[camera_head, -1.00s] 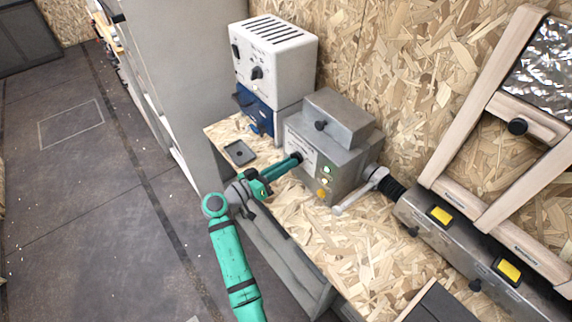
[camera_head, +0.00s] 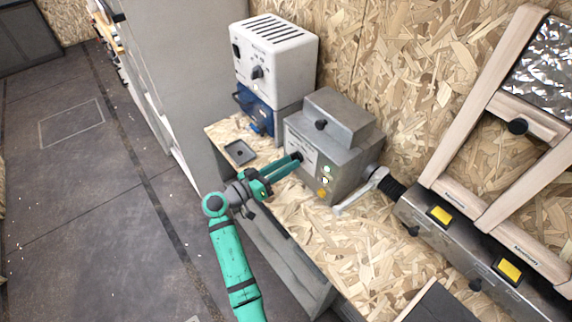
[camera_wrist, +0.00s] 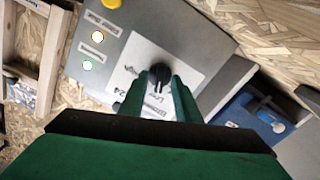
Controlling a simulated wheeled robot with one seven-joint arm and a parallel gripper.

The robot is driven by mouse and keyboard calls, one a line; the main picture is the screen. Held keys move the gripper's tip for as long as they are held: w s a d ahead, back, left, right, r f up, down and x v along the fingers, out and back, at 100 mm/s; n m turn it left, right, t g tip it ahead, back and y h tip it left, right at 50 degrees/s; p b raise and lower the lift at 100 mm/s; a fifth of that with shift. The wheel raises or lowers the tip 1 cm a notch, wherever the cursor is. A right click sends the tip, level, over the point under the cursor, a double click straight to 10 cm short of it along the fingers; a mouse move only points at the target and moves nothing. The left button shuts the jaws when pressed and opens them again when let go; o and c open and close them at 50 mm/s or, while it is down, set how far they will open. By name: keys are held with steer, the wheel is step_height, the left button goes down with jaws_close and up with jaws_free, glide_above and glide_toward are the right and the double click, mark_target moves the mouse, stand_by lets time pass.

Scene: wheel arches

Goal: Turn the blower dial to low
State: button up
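The blower dial (camera_wrist: 159,72) is a small black knob on a white label plate on the front of the grey metal box (camera_head: 348,111). The label print is too small and slanted to read fully. My gripper (camera_head: 299,157) reaches the box front from the left. In the wrist view my gripper (camera_wrist: 160,82) has one green finger on each side of the dial, closed in on it. The fingers partly hide the dial and the print below it. In the head view the fingertips cover the dial.
Yellow and green lit buttons (camera_wrist: 97,37) sit beside the label. A white vented unit (camera_head: 275,55) stands on a blue box (camera_head: 257,110) at the back left. A lever handle (camera_head: 362,190) sticks out right of the grey box. The bench front (camera_head: 345,240) is clear.

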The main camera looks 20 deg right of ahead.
steer(key=v, duration=1.1)
stand_by(0.3)
